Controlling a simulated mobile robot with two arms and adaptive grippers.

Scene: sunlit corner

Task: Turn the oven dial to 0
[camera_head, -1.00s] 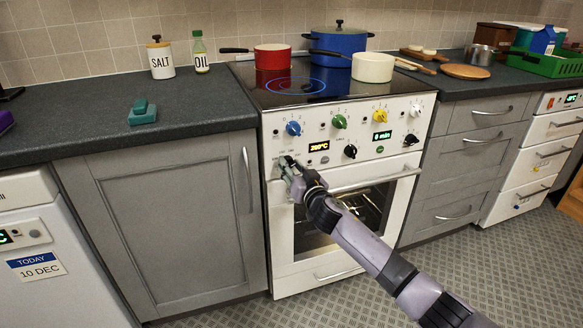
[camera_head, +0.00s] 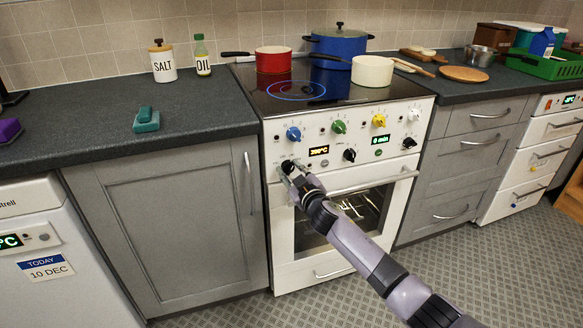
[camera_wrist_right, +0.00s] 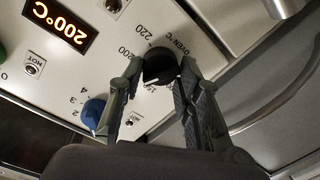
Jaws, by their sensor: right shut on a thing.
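The black oven dial (camera_head: 287,166) is at the lower left of the white oven's control panel. In the right wrist view the same dial (camera_wrist_right: 158,64) is labelled "OVEN °C", and its white pointer mark is near the printed 150. My right gripper (camera_head: 291,173) is at the dial. In the wrist view its two fingers (camera_wrist_right: 160,78) are on either side of the dial, shut on it. The oven display (camera_wrist_right: 59,25) reads 200°C. My left gripper is not in view.
Blue (camera_head: 294,133), green (camera_head: 339,127) and yellow (camera_head: 379,121) knobs line the panel above. Black knobs (camera_head: 349,155) sit to the right. The oven door handle (camera_head: 375,183) runs below the panel. Pots, including a cream one (camera_head: 373,70), stand on the hob.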

